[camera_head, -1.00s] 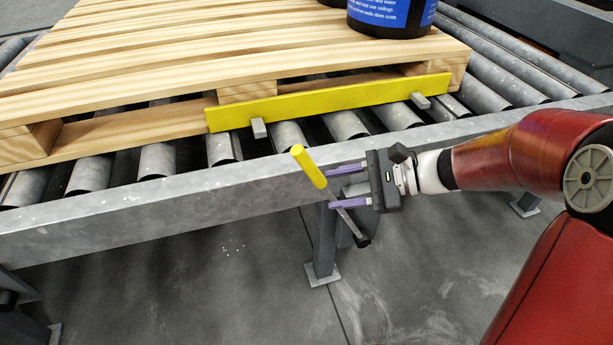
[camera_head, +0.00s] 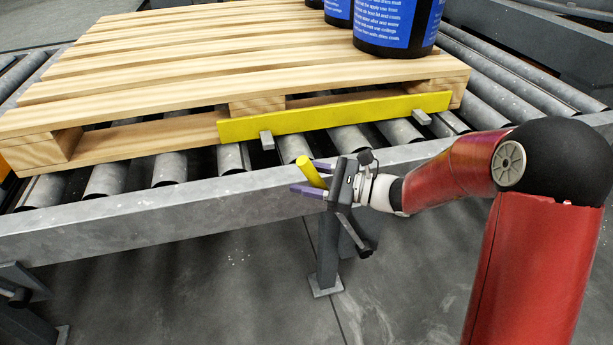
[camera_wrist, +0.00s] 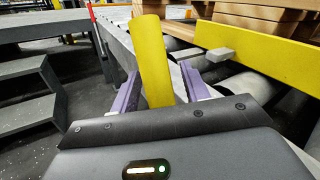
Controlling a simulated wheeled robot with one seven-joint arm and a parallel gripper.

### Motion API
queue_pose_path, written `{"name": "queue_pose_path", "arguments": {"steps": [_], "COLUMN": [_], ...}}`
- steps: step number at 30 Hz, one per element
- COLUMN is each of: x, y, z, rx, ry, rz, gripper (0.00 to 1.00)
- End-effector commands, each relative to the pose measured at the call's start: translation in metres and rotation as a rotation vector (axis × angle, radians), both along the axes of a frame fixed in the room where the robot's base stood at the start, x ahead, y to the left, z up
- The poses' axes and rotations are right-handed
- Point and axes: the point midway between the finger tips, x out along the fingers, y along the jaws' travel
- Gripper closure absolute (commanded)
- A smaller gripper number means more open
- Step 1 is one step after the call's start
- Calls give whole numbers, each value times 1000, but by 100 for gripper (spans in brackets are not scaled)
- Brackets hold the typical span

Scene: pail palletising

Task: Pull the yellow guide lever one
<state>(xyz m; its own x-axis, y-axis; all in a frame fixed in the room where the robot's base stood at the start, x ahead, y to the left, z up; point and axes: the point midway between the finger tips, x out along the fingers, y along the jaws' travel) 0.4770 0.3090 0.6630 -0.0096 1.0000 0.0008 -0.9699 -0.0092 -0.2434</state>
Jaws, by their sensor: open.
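The yellow guide lever (camera_head: 308,169) stands tilted at the front rail of the roller conveyor. In the wrist view the lever (camera_wrist: 152,60) rises between the two purple fingers. My gripper (camera_head: 308,177) is open, with one finger on each side of the lever's yellow handle. I cannot tell whether either finger touches it. In the wrist view my gripper (camera_wrist: 160,92) shows a gap beside the handle. The lever's lower end is hidden behind my gripper body. A yellow guide bar (camera_head: 335,116) lies along the near side of the wooden pallet (camera_head: 150,100).
The conveyor's grey front rail (camera_head: 150,212) runs close below and behind my gripper. Blue-labelled black pails (camera_head: 395,25) stand on the pallet. A grey conveyor leg (camera_head: 327,255) stands below. Grey steps (camera_wrist: 35,100) show at the left of the wrist view. The floor in front is clear.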

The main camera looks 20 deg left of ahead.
Motion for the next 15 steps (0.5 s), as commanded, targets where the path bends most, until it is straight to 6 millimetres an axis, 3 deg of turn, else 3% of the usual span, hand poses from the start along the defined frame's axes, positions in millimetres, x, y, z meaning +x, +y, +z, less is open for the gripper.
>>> {"name": "queue_pose_path", "arguments": {"steps": [8, 15], "x": [0, 0], "y": [3, 2], "z": [0, 0], "rx": [-1, -1], "ry": [0, 0], "rz": [-1, 0], "gripper": [54, 83]}}
